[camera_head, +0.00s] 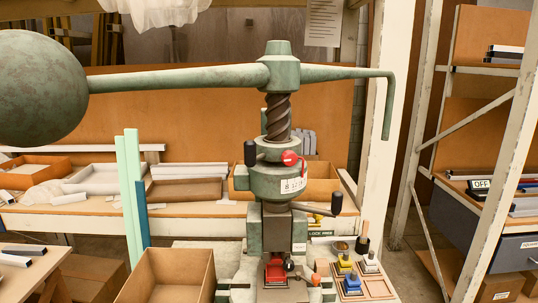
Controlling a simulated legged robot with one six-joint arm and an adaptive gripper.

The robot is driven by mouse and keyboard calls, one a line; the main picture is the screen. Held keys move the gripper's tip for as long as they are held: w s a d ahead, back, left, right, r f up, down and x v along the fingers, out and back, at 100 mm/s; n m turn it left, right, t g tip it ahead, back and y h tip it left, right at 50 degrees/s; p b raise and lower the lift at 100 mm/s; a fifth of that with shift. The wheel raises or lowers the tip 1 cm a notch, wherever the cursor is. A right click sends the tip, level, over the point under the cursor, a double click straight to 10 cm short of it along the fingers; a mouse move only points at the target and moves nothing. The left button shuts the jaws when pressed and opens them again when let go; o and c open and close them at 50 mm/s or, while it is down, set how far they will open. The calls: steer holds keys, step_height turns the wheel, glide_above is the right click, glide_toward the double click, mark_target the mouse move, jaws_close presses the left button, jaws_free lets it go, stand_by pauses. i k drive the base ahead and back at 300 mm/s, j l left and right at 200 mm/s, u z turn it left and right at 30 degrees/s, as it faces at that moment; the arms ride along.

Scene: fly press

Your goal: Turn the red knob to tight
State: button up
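A green fly press (272,180) stands in the middle of the head view. A small round red knob (290,158) sits on the front of its collar, just below the dark screw (278,118). A white label (293,186) with dark marks is on the collar below the knob; its text is too small to read surely. I cannot tell from this view how tight the knob is. My gripper does not show in this view, and nothing is seen touching the knob.
The press's long arm (180,79) spans the view above the knob, with a large ball (40,88) at left and a bent handle (388,105) at right. Black-knobbed levers (337,202) stick out nearby. An open cardboard box (170,278) stands at front left.

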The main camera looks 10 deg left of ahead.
mark_target(288, 157)
steer(key=u, duration=0.85)
steer(key=i+l, duration=0.05)
